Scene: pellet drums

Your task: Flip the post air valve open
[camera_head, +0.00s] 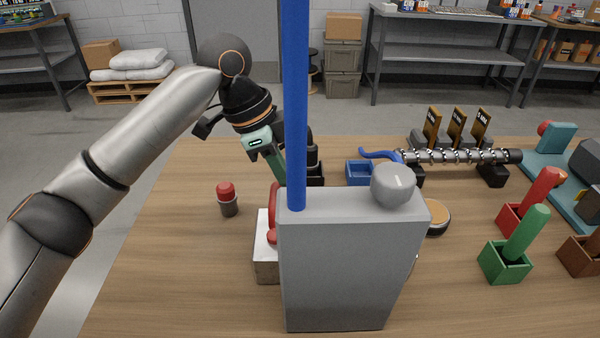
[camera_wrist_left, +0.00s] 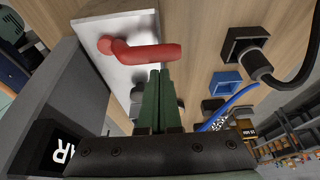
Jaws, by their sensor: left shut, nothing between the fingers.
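The red valve lever (camera_head: 273,208) sits on a white-faced block (camera_head: 262,250), partly hidden by the grey housing (camera_head: 350,265). In the left wrist view the red lever (camera_wrist_left: 150,53) lies across the white plate (camera_wrist_left: 115,28), its pivot end at left and free end at right. My left gripper (camera_head: 280,178) comes down from above, partly behind the blue pole. In the left wrist view its green fingers (camera_wrist_left: 160,75) are together and empty, with tips right at the lever's edge; I cannot tell whether they touch. My right gripper is out of view.
A red-capped cylinder (camera_head: 227,200) stands left of the valve. A blue tray (camera_head: 362,172), a screw shaft (camera_head: 455,157) and a green block in its holder (camera_head: 525,235) are to the right.

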